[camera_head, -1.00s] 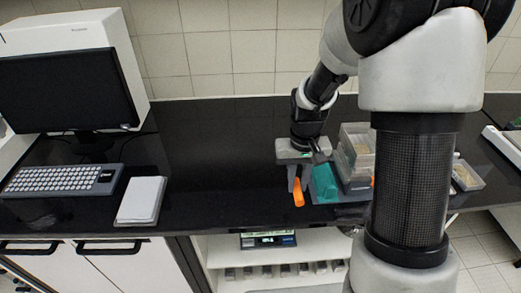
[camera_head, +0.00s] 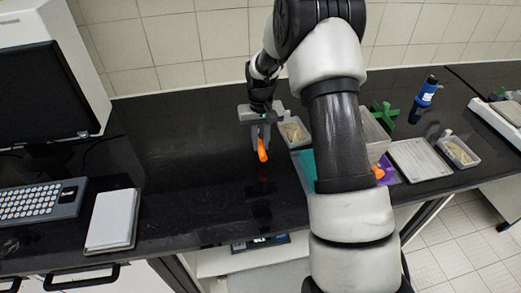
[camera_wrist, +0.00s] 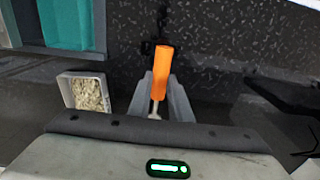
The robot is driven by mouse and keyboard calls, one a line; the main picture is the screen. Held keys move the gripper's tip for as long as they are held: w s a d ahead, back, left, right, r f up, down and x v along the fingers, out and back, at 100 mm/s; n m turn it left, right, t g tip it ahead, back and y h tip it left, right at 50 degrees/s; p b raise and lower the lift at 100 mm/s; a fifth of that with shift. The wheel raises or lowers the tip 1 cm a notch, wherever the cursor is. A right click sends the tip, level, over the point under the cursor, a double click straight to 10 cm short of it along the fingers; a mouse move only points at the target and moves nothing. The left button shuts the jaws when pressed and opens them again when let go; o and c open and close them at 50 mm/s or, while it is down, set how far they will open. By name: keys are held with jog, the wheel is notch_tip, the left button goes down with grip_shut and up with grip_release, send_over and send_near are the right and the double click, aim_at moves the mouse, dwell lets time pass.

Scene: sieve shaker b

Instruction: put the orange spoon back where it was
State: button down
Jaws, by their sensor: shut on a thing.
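The orange spoon (camera_head: 262,151) is held between the fingers of my gripper (camera_head: 261,140), above the black counter. In the wrist view the orange handle (camera_wrist: 163,68) stands up between the two grey fingers (camera_wrist: 162,97), with a pale metal part below it. My gripper is shut on the spoon. The spoon looks apart from the counter, but the exact gap cannot be told. My arm hides part of the counter to the right.
A tray of grainy material (camera_head: 293,133) stands close right of my gripper. A teal thing (camera_head: 306,167) lies partly behind my arm. Further right are a grey tray (camera_head: 420,159), a green thing (camera_head: 383,116) and a blue bottle (camera_head: 427,91). The counter (camera_head: 195,150) on the left is clear.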

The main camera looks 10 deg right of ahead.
aim_at(261, 145)
jog(key=shift+f, duration=1.95)
jog(key=c, duration=1.6)
grip_release()
jog(key=shift+r, duration=0.1)
